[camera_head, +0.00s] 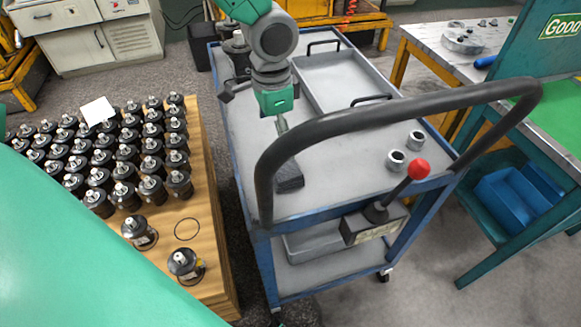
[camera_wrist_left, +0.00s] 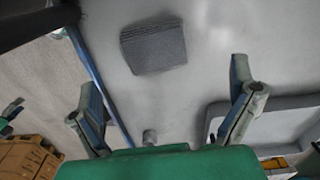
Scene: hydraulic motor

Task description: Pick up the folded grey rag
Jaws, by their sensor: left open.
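The folded grey rag (camera_head: 289,178) lies flat on the grey top of the blue cart (camera_head: 330,205), near the left end of its black push handle. The left wrist view shows the rag (camera_wrist_left: 153,46) as a dark grey textured rectangle, beyond the fingertips. My left gripper (camera_head: 279,122) is above the cart top, just behind the rag in the head view. In the left wrist view my left gripper (camera_wrist_left: 165,95) has its two fingers wide apart with nothing between them. It does not touch the rag. My right gripper is in neither view.
The black push handle (camera_head: 400,105) arches over the cart's near side. A grey tray (camera_head: 345,80), two metal rings (camera_head: 397,160) and a red-knobbed lever (camera_head: 418,168) are on the cart. A wooden table (camera_head: 210,225) with many dark motors stands left. The cart's middle top is clear.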

